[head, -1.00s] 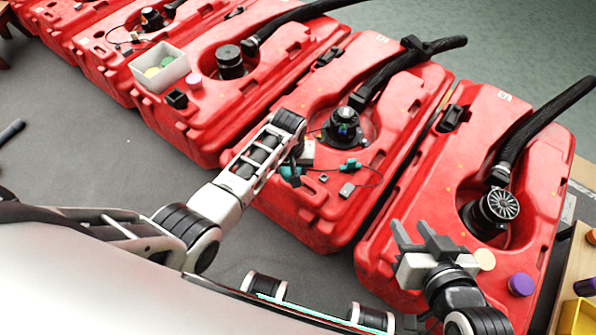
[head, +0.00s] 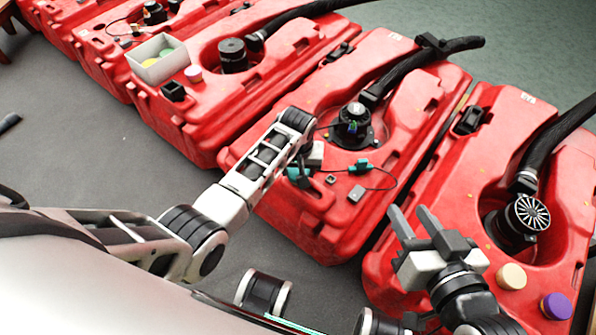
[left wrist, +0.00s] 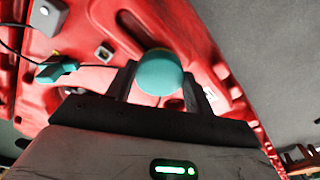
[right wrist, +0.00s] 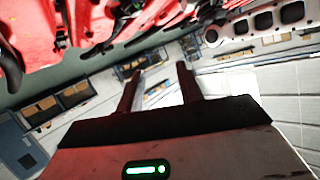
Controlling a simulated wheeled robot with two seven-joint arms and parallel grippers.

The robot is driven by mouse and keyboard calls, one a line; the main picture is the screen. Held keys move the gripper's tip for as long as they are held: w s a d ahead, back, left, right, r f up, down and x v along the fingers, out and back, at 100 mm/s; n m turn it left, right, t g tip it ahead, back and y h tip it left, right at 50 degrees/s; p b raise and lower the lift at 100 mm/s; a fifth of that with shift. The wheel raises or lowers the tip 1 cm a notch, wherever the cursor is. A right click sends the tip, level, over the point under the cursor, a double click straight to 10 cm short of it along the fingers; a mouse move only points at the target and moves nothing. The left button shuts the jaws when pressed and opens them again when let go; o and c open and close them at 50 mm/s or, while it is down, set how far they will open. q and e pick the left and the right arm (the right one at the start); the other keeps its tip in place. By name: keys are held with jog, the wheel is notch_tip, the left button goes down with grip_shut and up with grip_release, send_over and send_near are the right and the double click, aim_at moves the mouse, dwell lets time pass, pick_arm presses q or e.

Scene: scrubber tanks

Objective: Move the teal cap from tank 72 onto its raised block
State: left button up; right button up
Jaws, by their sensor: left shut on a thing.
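The teal cap (left wrist: 160,72) shows between the fingers of my left gripper (left wrist: 158,85) in the left wrist view, and the gripper is shut on it. In the head view the left gripper (head: 303,166) is over the near part of the middle red tank (head: 290,215), partly hidden by my arm; teal shows below it. A small dark square block (left wrist: 104,52) and a grey block (left wrist: 48,15) are on this tank. I cannot read a tank number, nor tell which block is the raised one. My right gripper (head: 414,224) is open and empty, near the right tank (head: 470,190).
A teal connector (head: 362,167) on a thin black cable lies on the middle tank, near its black pump fitting (head: 352,128). A white open box (head: 160,60) with coloured discs stands on the tank to the left. Beige (head: 511,277) and purple (head: 556,306) caps are on the right tank.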

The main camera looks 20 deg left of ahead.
pick_arm(q)
jog(key=shift+f, duration=0.1)
jog(key=o, duration=1.1)
jog(key=shift+r, duration=0.2)
notch_tip(320, 180, up, 3)
jog(key=shift+s+f+p, duration=0.1)
jog(key=shift+f+p, duration=0.05)
jog(key=shift+p, duration=0.75)
jog(key=shift+s+d+r+p, duration=0.15)
jog(key=shift+r+p, duration=0.55)
jog(key=shift+r, duration=0.85)
jog(key=shift+s+r+p, duration=0.25)
jog(key=shift+r+p, duration=0.4)
jog(key=shift+r, duration=0.85)
jog(key=shift+s+d+r+p, duration=0.15)
jog(key=shift+r+p, duration=0.55)
jog(key=shift+r, duration=0.85)
pick_arm(e)
jog(key=shift+s+d+f+g+h, duration=0.15)
jog(key=shift+d+f+g+h, duration=0.15)
jog(key=shift+f+g, duration=0.25)
jog(key=shift+s+d+f+g+h, duration=0.1)
jog(key=shift+d+f+g+h, duration=0.25)
jog(key=shift+f, duration=0.35)
jog(key=shift+s+d+f+g+h, duration=0.15)
jog(key=shift+d+f+g+h, duration=0.1)
jog(key=shift+f+g, duration=0.35)
pick_arm(q)
jog(key=shift+a, duration=0.1)
